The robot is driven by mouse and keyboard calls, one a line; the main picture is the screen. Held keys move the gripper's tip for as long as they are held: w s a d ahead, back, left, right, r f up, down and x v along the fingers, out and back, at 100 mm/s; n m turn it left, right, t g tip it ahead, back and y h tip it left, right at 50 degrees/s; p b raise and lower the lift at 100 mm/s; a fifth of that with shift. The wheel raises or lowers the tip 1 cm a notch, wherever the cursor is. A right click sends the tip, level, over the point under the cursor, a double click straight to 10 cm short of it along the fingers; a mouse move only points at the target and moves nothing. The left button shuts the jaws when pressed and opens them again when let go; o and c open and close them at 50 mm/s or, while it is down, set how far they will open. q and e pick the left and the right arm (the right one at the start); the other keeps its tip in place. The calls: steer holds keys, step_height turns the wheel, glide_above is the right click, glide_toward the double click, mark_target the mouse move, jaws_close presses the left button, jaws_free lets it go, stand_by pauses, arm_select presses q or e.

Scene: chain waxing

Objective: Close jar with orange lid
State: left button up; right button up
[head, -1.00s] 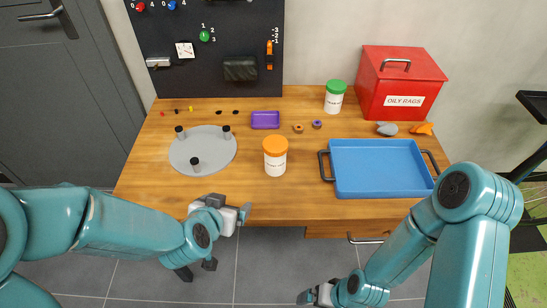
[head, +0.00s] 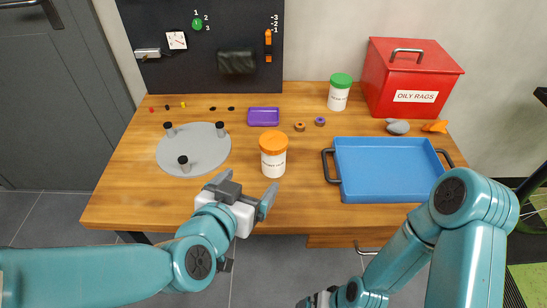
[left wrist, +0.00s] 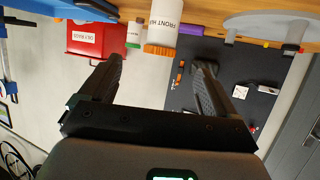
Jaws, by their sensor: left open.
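The white jar (head: 273,166) stands upright on the wooden table with its orange lid (head: 273,143) on top. I cannot tell whether the lid is screwed tight. The jar (left wrist: 166,22) also shows upside down in the left wrist view, with the orange lid (left wrist: 160,50) between the finger directions. My left gripper (head: 245,189) is open and empty, in front of the jar and a little left of it, apart from it. My right gripper (head: 318,299) is low at the bottom edge, partly cut off, and its jaws are unclear.
A grey disc with black pegs (head: 195,155) lies left of the jar. A blue tray (head: 390,170) lies to the right. Behind are a purple dish (head: 263,117), a green-lidded jar (head: 339,96) and a red oily-rags box (head: 412,80). The table between disc and jar is clear.

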mark_target(271, 158)
arm_select(q)
steer(key=shift+w+f, duration=0.1)
steer(key=b+x, duration=0.2)
steer(key=x, duration=0.8)
steer(key=shift+w+f+b, duration=0.1)
steer(key=shift+w+b, duration=0.15)
steer(key=shift+b, duration=0.1)
steer(key=shift+w+d, duration=0.15)
steer(key=shift+w, duration=0.1)
steer(key=x, duration=0.3)
steer(key=b+x, duration=0.1)
steer(key=x, duration=0.1)
steer(key=shift+w+r, duration=0.25)
steer(key=shift+w, duration=0.05)
steer(key=c, duration=1.1)
